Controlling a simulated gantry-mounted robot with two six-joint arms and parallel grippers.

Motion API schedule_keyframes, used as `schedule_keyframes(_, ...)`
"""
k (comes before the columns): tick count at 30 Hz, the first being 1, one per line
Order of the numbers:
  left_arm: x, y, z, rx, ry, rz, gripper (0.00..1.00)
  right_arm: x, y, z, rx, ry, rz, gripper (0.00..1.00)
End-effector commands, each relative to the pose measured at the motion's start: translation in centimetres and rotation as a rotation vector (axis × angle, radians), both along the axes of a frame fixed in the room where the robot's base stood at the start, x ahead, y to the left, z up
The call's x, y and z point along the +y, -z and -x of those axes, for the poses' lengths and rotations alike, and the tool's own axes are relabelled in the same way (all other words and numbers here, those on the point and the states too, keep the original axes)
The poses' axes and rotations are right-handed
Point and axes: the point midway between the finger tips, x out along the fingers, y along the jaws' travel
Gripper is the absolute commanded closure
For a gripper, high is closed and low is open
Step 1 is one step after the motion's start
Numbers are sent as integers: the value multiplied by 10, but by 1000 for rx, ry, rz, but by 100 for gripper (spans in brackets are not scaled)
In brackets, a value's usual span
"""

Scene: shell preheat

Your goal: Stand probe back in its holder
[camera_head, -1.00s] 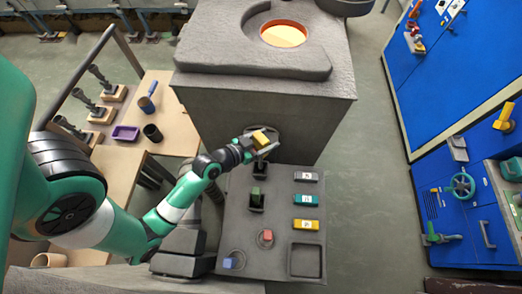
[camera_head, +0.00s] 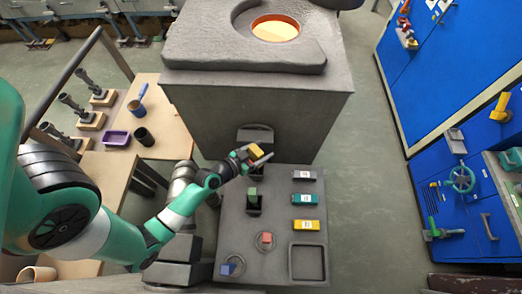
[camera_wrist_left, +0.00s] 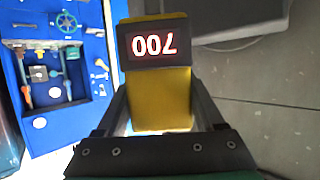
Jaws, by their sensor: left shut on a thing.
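The probe is a yellow block (camera_head: 256,152) with a dark display end. In the left wrist view the yellow body (camera_wrist_left: 160,98) fills the middle, and its display (camera_wrist_left: 155,45) shows a lit 700, upside down. My left gripper (camera_head: 252,156) is shut on the probe at the back edge of the grey table, by the furnace front. A dark holder (camera_head: 257,173) stands just below the gripper and is partly hidden by it. A second dark holder (camera_head: 254,206) with a green block in it stands nearer. My right gripper is not in view.
The grey table (camera_head: 275,222) carries grey, teal and yellow labelled blocks, an empty square tray (camera_head: 291,262), and red (camera_head: 265,239) and blue (camera_head: 227,269) pieces. The furnace (camera_head: 257,115) rises behind. Blue cabinets (camera_head: 430,100) stand right; a wooden bench (camera_head: 165,120) is left.

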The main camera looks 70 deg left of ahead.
Motion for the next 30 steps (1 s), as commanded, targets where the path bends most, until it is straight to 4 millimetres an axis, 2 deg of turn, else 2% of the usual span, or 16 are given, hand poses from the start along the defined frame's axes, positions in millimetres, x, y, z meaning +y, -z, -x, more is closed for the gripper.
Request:
schedule_keyframes(1,0,3,0,-1,0,0,86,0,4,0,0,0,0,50)
schedule_keyframes(2,0,2,0,0,0,0,27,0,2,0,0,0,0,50)
schedule_keyframes(6,0,2,0,1,0,0,1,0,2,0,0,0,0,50)
schedule_keyframes(15,0,-3,0,1,0,0,0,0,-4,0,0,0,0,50)
schedule_keyframes(24,-15,-16,41,2,-2,1,0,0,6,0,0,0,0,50)
schedule_keyframes(30,-18,-22,48,0,0,0,0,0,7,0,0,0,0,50)
